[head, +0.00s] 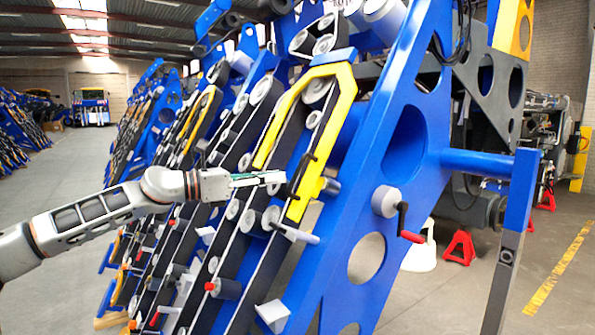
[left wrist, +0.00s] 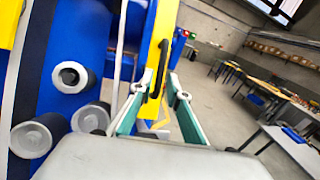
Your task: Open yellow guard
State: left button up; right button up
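The yellow guard (head: 345,85) is an angled yellow frame over the belts of the blue chassis. Its lower right leg carries a black handle (head: 303,175). In the left wrist view the yellow guard (left wrist: 160,35) runs down the middle, with the black handle (left wrist: 155,86) between my fingertips in the picture. My left gripper (head: 280,177) is at the handle, coming from the left. The left gripper (left wrist: 160,85) is open, its green-padded fingers apart on either side of the handle. I cannot tell whether a finger touches it. My right gripper is not in view.
Grey rollers (head: 270,217) stick out below the guard. A red-tipped crank (head: 405,222) stands to the right on the blue side plate (head: 405,140). A blue post (head: 520,190) stands at the right. Open floor (head: 60,190) lies left of the chassis.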

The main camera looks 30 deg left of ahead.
aim_at(297, 175)
pick_arm(q)
jog(key=p+x, duration=0.2)
jog(key=x, duration=0.1)
jog(key=p+x, duration=0.1)
jog(key=x, duration=0.1)
jog(key=shift+r, duration=0.25)
jog(key=shift+w+d+f, duration=0.25)
jog(key=shift+w+d, duration=0.2)
jog(key=shift+w, duration=0.2)
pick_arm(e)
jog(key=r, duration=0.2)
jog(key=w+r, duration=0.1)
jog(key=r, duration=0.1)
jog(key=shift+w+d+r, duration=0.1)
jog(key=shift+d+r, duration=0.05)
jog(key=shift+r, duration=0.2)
pick_arm(q)
grip_shut()
